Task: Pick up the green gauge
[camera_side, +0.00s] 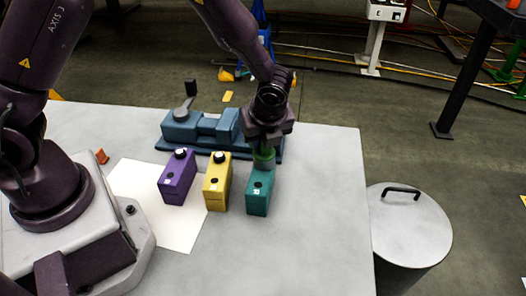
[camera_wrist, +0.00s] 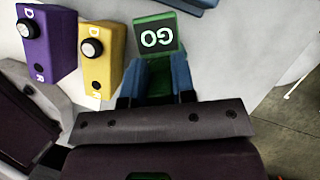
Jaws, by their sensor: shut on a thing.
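The green gauge (camera_wrist: 157,36) shows in the wrist view as a bright green piece with a pale "GO" mark on a dark face. My gripper (camera_wrist: 157,80) has its two blue fingers closed around the green part below that face. In the side view, my gripper (camera_side: 264,148) points down, with a band of the green gauge (camera_side: 263,158) showing just beneath it. A teal block (camera_side: 259,195) stands on the table directly below. I cannot tell whether the gauge touches this block. The block's far end is hidden by my gripper.
A yellow block (camera_side: 217,184) and a purple block (camera_side: 177,180), each with a knob, stand to the left. A blue fixture (camera_side: 181,127) lies behind them. A white sheet (camera_side: 150,215) lies left. The table's right side (camera_side: 325,200) is clear up to its edge.

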